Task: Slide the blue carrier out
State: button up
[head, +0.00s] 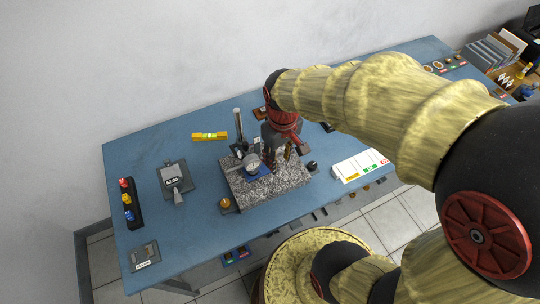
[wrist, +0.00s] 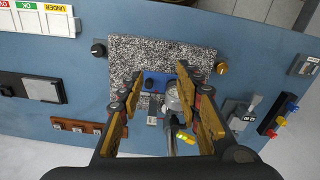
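The blue carrier (wrist: 155,82) sits on the speckled granite plate (wrist: 150,52), near the plate's edge closest to me in the wrist view. In the head view a small blue part of the carrier (head: 254,170) shows below the round dial gauge (head: 251,160). The gauge (wrist: 176,101) covers part of the carrier's right side in the wrist view. My gripper (wrist: 162,78) is open, with its fingers either side of the carrier's area and apparently above it. Nothing shows between its pads in grip. In the head view my gripper (head: 283,146) is over the plate's back right.
The gauge's upright post (head: 238,130) stands left of my gripper. A white sorting tray (head: 360,165) with coloured labels lies right of the plate. A yellow level (head: 210,136), a grey device with a display (head: 175,182) and coloured blocks (head: 128,200) are left. Blue table between them is clear.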

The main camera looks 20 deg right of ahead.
jog(key=w+f+n, duration=0.2)
jog(key=f+n, duration=0.1)
jog(key=w+d+f+n, duration=0.1)
jog(key=w+f+n, duration=0.2)
jog(key=w+f+n+p, duration=0.1)
jog(key=w+f+n, duration=0.2)
jog(key=n, duration=0.1)
jog(key=shift+w+d+g, duration=0.25)
jog(key=shift+d+g, duration=0.05)
jog(key=n, duration=0.2)
jog(key=shift+w+r+n, duration=0.15)
jog(key=shift+w+n, duration=0.15)
jog(key=shift+w, duration=0.05)
jog(key=shift+f+b, duration=0.6)
jog(key=shift+f, duration=3.25)
grip_shut()
